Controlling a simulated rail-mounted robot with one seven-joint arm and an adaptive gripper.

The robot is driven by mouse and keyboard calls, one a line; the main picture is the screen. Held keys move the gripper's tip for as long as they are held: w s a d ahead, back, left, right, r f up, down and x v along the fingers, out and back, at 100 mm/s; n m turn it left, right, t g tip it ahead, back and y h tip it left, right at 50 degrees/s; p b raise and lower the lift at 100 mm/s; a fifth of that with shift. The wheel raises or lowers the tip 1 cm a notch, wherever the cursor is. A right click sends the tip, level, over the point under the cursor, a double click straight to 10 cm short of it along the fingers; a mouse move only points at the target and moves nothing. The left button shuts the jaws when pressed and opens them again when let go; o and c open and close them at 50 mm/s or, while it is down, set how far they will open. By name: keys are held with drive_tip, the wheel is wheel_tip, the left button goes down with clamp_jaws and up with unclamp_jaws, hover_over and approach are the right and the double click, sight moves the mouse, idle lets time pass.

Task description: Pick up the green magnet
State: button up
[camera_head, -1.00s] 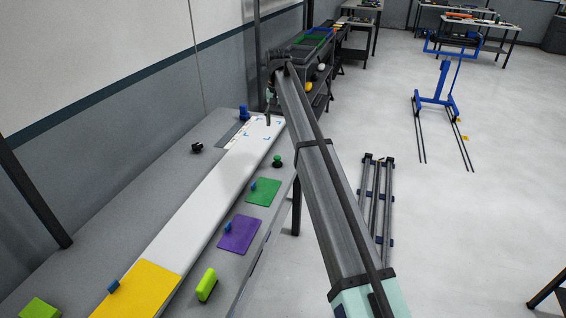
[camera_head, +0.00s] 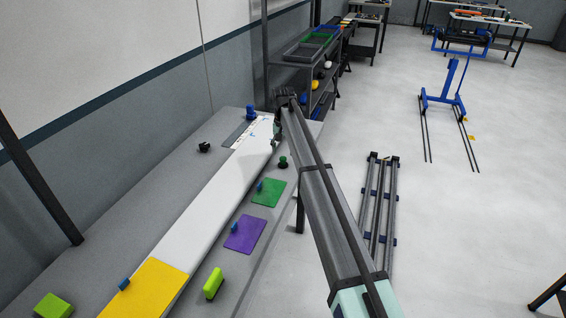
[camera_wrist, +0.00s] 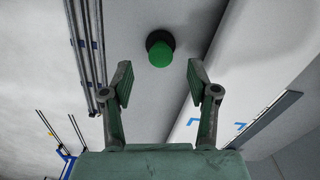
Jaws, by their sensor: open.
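The green magnet (camera_head: 283,162) is a small green knob on a dark round base, standing on the grey table near its right edge. In the wrist view the green magnet (camera_wrist: 160,53) is beyond the fingertips, roughly centred between them. My gripper (camera_wrist: 160,78) is open and empty, with a finger on each side. In the head view my gripper (camera_head: 275,138) is small and partly hidden by the arm, just beyond the magnet. Contact between fingers and magnet is not visible.
A green sheet (camera_head: 269,193), a purple sheet (camera_head: 245,234) and a yellow sheet (camera_head: 148,290) lie nearer along the table, with small blue pieces. A white strip (camera_head: 195,208) runs lengthwise. A lime-green tool (camera_head: 213,283) lies near the front edge. A black object (camera_head: 204,147) stands left.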

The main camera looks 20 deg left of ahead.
sight(283, 158)
drive_tip(key=shift+f+p, duration=0.9)
drive_tip(key=shift+f, duration=1.5)
clamp_jaws()
drive_tip(key=shift+r, duration=0.15)
